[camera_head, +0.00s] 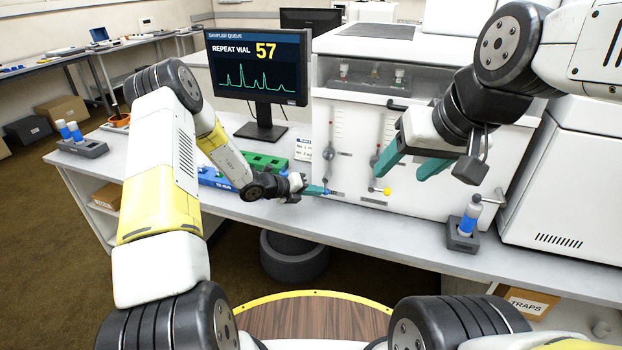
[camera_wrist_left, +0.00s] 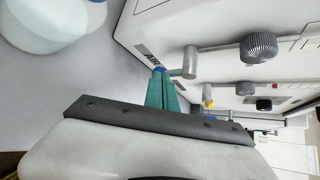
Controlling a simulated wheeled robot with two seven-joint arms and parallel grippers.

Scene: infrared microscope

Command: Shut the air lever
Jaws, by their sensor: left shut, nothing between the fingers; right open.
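The air lever shows in the left wrist view as a short grey arm with a blue tip (camera_wrist_left: 158,69) on a grey round pivot (camera_wrist_left: 190,62), beside a label reading AIR. In the head view its blue end (camera_head: 327,191) is small on the lower front of the white instrument (camera_head: 350,181). My left gripper (camera_head: 322,190) is shut and empty. Its teal fingertips (camera_wrist_left: 160,77) are right at the blue tip; I cannot tell whether they touch it. My right gripper (camera_head: 407,170) is open and empty, in front of the instrument, above and right of a yellow-tipped lever (camera_head: 387,191).
Grey knobs (camera_wrist_left: 258,47) stick out of the panel near the air lever. A green rack (camera_head: 265,162) and a blue rack (camera_head: 213,180) sit left of the instrument, by my left arm. A vial holder (camera_head: 461,240) stands at the right. The bench's front strip (camera_head: 350,219) is clear.

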